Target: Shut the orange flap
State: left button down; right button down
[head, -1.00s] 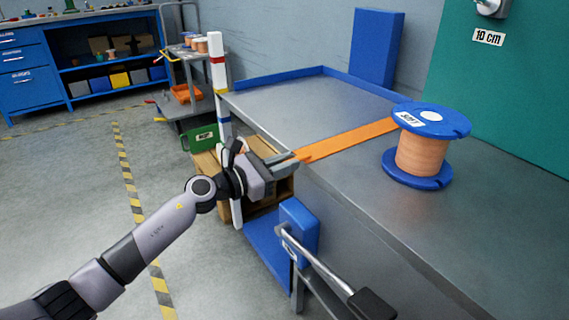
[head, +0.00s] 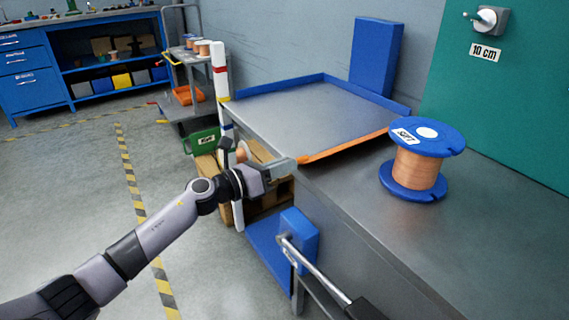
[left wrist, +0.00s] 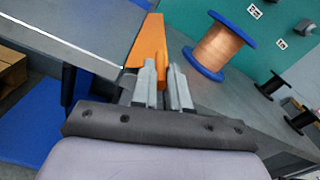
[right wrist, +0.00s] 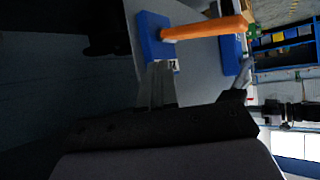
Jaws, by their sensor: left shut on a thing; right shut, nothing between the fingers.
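The orange flap (head: 345,147) is a long narrow strip along the spool-side edge of the grey tray area (head: 310,110) on the bench. It looks thin in the head view, turned close to edge-on. My left gripper (head: 292,166) is at the flap's near end. In the left wrist view the flap (left wrist: 150,42) runs away from the fingers (left wrist: 163,88), which are shut on its end.
A blue-flanged copper spool (head: 415,172) stands on the bench right of the flap. A tall blue block (head: 376,55) stands behind. A metal bar (head: 318,272) sticks out at the bench front.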

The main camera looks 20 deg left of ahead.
pick_arm(q)
jog(key=shift+w+a+r+n+p, duration=0.3)
jog(key=shift+w+a+n+p, duration=0.35)
jog(key=shift+n, duration=1.35)
jog(key=shift+w+a+r+n+p, duration=0.35)
jog(key=shift+a+n+p, duration=0.45)
jog(key=shift+n, duration=1.2)
jog(key=shift+w+a+r+n+p, duration=0.2)
jog(key=shift+w+a+n+p, duration=0.55)
jog(key=shift+n, duration=1.25)
pick_arm(e)
jog(key=shift+s+d+r+m+g, duration=0.15)
jog(key=shift+s+d+r, duration=0.15)
jog(key=shift+r, duration=0.3)
jog(key=shift+s+d+r+m+g, duration=0.2)
jog(key=shift+d+r, duration=0.2)
jog(key=shift+r, duration=0.2)
pick_arm(q)
jog(key=shift+s+d, duration=0.15)
jog(key=shift+s, duration=0.05)
jog(key=c, duration=1.1)
grip_release()
jog(key=shift+p+v, duration=0.6)
jog(key=shift+v, duration=3)
pick_arm(e)
jog(key=shift+r, duration=0.4)
